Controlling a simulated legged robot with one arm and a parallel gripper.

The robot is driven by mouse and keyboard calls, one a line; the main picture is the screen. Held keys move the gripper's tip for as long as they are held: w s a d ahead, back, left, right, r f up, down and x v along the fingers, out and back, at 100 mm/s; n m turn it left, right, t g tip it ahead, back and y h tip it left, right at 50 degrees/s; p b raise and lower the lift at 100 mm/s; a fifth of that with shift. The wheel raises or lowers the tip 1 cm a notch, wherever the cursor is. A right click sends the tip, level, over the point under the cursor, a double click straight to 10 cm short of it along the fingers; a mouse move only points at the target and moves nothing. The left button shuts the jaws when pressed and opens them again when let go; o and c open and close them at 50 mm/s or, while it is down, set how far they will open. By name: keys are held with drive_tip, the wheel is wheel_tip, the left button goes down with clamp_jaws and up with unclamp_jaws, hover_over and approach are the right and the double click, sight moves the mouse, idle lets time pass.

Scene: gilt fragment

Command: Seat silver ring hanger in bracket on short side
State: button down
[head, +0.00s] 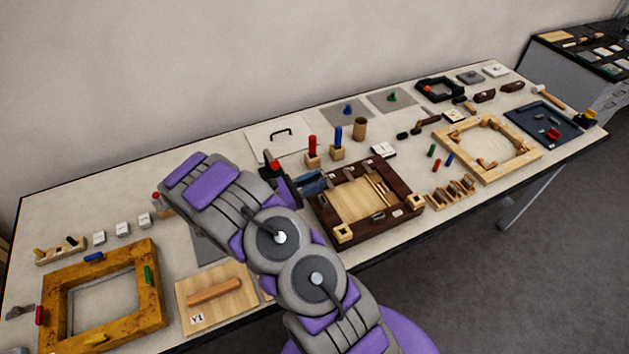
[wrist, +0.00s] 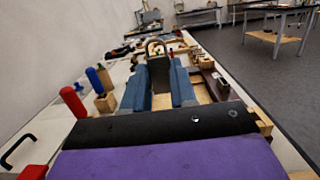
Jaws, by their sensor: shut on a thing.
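My gripper (head: 318,184) is over the left edge of the dark brown frame (head: 405,222) in the head view. In the wrist view its blue fingers (wrist: 161,88) are shut on a dark piece with a pale metal ring at its top, which looks like the ring hanger (wrist: 157,48). The hanger cannot be made out in the head view. The frame has a light wood panel, small metal fittings on its sides and light wood corner blocks. I cannot tell which fitting is the bracket. The frame also shows behind the fingers in the wrist view (wrist: 212,84).
Red (head: 312,147) and blue (head: 338,137) pegs stand in wooden blocks behind the frame. A wooden rack (head: 452,192) and a pale frame (head: 530,152) lie to its right. A yellow-brown frame (head: 152,305) and a board with a wooden bar (head: 235,312) lie left.

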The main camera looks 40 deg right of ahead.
drive_tip(key=shift+d+f+b, duration=0.15)
drive_tip(key=shift+f+b, duration=0.05)
drive_tip(key=shift+f, duration=0.5)
drive_tip(key=shift+d+f+b, duration=0.15)
drive_tip(key=shift+f+b, duration=0.05)
drive_tip(key=shift+f, duration=0.45)
wheel_tip(320, 180, down, 3)
drive_tip(key=shift+a+f+b, duration=0.1)
drive_tip(key=shift+a+b, duration=0.05)
drive_tip(key=shift+b, duration=0.3)
drive_tip(key=shift+s, duration=0.1)
idle(0.4)
drive_tip(key=shift+f+b, duration=0.45)
drive_tip(key=shift+f, duration=0.95)
drive_tip(key=c, duration=0.8)
unclamp_jaws()
